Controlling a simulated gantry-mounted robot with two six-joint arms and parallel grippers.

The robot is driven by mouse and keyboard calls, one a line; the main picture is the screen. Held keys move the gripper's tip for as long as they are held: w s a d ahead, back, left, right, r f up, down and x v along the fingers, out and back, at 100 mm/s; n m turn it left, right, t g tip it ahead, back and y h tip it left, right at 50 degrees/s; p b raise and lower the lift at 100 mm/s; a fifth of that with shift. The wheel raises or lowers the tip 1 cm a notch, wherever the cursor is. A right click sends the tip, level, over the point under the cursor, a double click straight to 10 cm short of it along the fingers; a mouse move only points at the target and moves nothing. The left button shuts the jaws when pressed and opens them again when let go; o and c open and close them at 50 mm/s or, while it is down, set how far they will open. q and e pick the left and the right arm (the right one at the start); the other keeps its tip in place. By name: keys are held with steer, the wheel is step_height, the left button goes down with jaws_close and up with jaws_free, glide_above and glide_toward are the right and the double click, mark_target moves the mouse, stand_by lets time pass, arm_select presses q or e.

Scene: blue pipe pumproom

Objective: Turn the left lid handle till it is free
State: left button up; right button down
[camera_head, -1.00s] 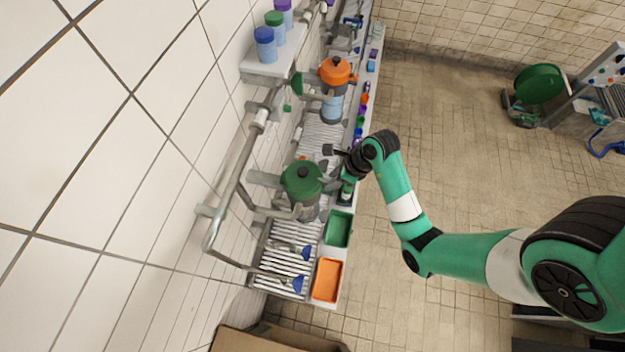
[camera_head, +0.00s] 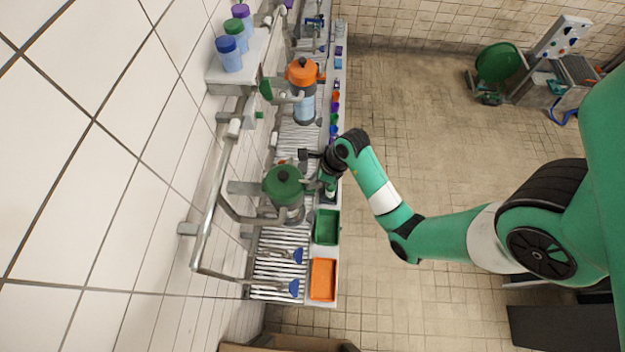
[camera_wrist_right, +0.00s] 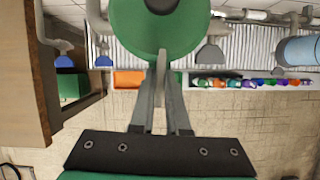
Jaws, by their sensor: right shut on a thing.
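A round green lid (camera_head: 284,182) tops a grey metal pump housing on the bench along the wall. In the right wrist view the green lid (camera_wrist_right: 158,22) fills the top middle, with a dark knob at its centre. A thin grey lid handle (camera_wrist_right: 160,92) sticks out from its rim. My right gripper (camera_wrist_right: 161,78) is shut on this handle, one finger on each side. In the head view my right gripper (camera_head: 313,182) is small and partly hidden beside the lid. My left gripper is not in view.
An orange-lidded pump (camera_head: 302,72) stands farther along the bench. A green tray (camera_head: 327,226) and an orange tray (camera_head: 323,279) lie near the bench edge. A grey pipe (camera_head: 213,205) runs along the tiled wall. The floor right of the bench is mostly clear.

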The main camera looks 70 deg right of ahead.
steer(key=n+y, duration=0.1)
steer(key=n, duration=0.2)
steer(key=n+g+y, duration=0.1)
steer(key=n, duration=0.2)
steer(key=shift+w+d+r, duration=0.1)
steer(key=shift+w+d, duration=0.05)
steer(key=shift+d, duration=0.05)
steer(key=n+g, duration=0.1)
steer(key=n, duration=0.2)
steer(key=n+y, duration=0.1)
steer(key=n, duration=0.2)
steer(key=shift+w+g+y, duration=0.1)
steer(key=shift+g+y, duration=0.2)
steer(key=shift+g, duration=0.1)
stand_by(0.4)
steer(key=c, duration=0.9)
jaws_free()
